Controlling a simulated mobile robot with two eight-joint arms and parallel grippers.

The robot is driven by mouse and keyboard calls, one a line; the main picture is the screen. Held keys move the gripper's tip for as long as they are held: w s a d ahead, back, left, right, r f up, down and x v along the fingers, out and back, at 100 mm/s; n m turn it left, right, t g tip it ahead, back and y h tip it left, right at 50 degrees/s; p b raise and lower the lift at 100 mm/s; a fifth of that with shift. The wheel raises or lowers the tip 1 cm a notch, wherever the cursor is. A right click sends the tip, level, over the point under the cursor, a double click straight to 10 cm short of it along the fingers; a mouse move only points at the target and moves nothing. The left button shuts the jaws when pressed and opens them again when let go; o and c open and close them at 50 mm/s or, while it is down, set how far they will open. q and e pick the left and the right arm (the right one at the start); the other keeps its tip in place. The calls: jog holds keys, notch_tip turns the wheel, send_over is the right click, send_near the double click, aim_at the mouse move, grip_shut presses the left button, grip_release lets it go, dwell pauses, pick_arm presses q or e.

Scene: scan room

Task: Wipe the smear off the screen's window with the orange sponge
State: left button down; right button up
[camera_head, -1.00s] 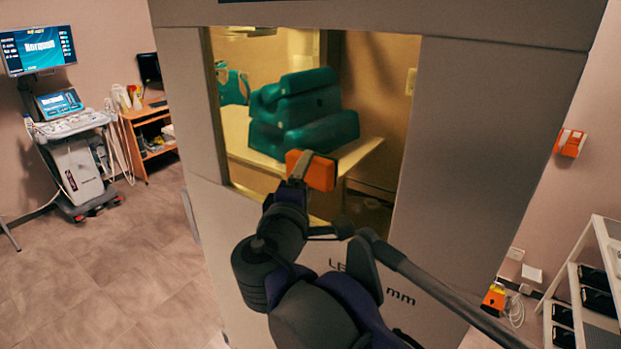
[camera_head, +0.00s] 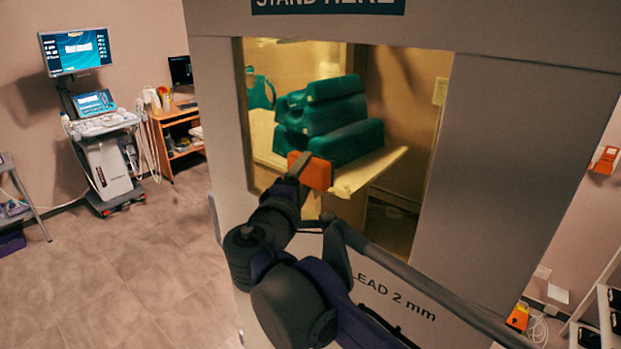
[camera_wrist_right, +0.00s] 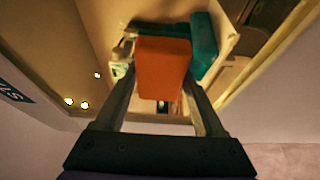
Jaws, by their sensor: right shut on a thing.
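The orange sponge (camera_head: 318,172) is held by my right gripper (camera_head: 300,172) in front of the lower middle of the screen's window (camera_head: 400,110). In the right wrist view the sponge (camera_wrist_right: 162,66) sits between the two fingers of the right gripper (camera_wrist_right: 163,90), which are shut on it. The window is a yellowish pane in the grey screen (camera_head: 500,140). I cannot make out the smear on the pane. Whether the sponge touches the glass I cannot tell. My left gripper is not in view.
Behind the window, teal cushions (camera_head: 340,140) lie on a pale table (camera_head: 375,172). An ultrasound cart (camera_head: 108,165) and a wooden desk (camera_head: 175,130) stand at the left. Open tiled floor (camera_head: 130,260) lies between them and the screen.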

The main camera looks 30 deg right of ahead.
jog(key=shift+w+a+r, duration=0.25)
jog(key=shift+w+a, duration=0.15)
jog(key=shift+w, duration=0.75)
jog(key=shift+w+a+r, duration=0.25)
jog(key=shift+w+a, duration=0.1)
jog(key=shift+w, duration=0.75)
jog(key=shift+w+a+r, duration=0.25)
jog(key=shift+w+a, duration=0.15)
jog(key=shift+w, duration=0.75)
jog(key=shift+s+d, duration=0.8)
jog(key=shift+s, duration=1.5)
jog(key=shift+s+d, duration=0.8)
jog(key=shift+s, duration=1.55)
jog(key=shift+s+d, duration=0.8)
jog(key=shift+s, duration=1.5)
jog(key=shift+a, duration=0.15)
jog(key=shift+a, duration=0.3)
jog(key=shift+s+a, duration=0.3)
jog(key=shift+a, duration=0.5)
jog(key=shift+s+a, duration=0.35)
jog(key=shift+a, duration=0.5)
jog(key=shift+s+a, duration=0.3)
jog(key=shift+a, duration=0.5)
jog(key=shift+s+a, duration=0.25)
jog(key=shift+a, duration=0.5)
jog(key=shift+s+a, duration=0.2)
jog(key=shift+a, duration=0.5)
